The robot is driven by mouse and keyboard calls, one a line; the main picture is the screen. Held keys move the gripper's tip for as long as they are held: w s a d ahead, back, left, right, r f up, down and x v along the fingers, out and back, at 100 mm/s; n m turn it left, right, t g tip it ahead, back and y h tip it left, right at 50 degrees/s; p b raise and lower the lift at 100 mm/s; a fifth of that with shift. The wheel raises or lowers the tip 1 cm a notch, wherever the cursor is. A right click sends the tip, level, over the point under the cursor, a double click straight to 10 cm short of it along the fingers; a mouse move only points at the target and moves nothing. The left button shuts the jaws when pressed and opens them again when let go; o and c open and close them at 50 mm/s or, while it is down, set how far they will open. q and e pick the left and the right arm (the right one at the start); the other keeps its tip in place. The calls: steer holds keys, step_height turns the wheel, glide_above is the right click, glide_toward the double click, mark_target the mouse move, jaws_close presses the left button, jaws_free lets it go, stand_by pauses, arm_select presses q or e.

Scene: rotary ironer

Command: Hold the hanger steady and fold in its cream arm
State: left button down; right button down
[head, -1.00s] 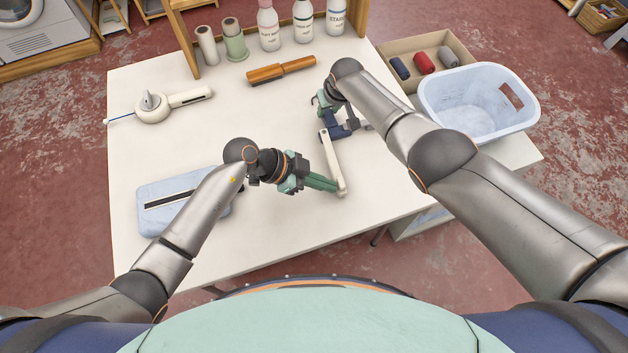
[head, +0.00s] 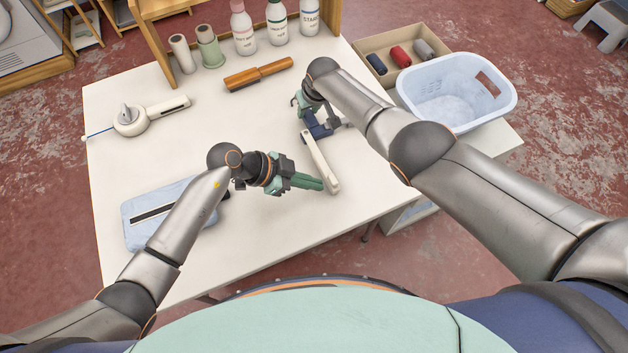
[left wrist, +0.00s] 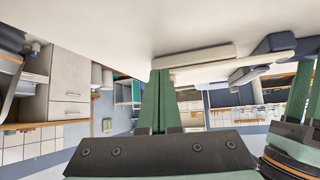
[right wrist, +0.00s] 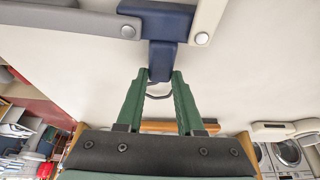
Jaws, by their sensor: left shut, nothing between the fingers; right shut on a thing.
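The hanger lies over the table with a navy hub (head: 319,129), a cream arm (head: 321,163) reaching toward the table's front edge, and a grey arm (right wrist: 65,24) seen in the right wrist view. My right gripper (head: 305,112) is shut on the hanger's navy stem (right wrist: 162,62); the wire hook (right wrist: 155,94) shows between its fingers. The cream arm also shows in the right wrist view (right wrist: 208,18). My left gripper (head: 322,184) is shut and empty, its fingertips against or very close to the left side of the cream arm's free end. The left wrist view shows these fingertips (left wrist: 160,74) beside the cream bar (left wrist: 208,53).
A pale blue board with a dark slot (head: 150,215) lies at front left. A laundry basket (head: 455,100) and a box of rolls (head: 435,42) are at right.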

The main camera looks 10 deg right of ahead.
arm_select(q)
steer(key=shift+a, duration=0.1)
steer(key=shift+a, duration=0.3)
steer(key=a, duration=0.1)
steer(key=s+a, duration=0.1)
steer(key=shift+a, duration=0.3)
steer(key=s+v, duration=0.2)
steer(key=v, duration=0.8)
arm_select(e)
steer(key=shift+c, duration=2.3)
jaws_free()
steer(key=shift+r, duration=0.15)
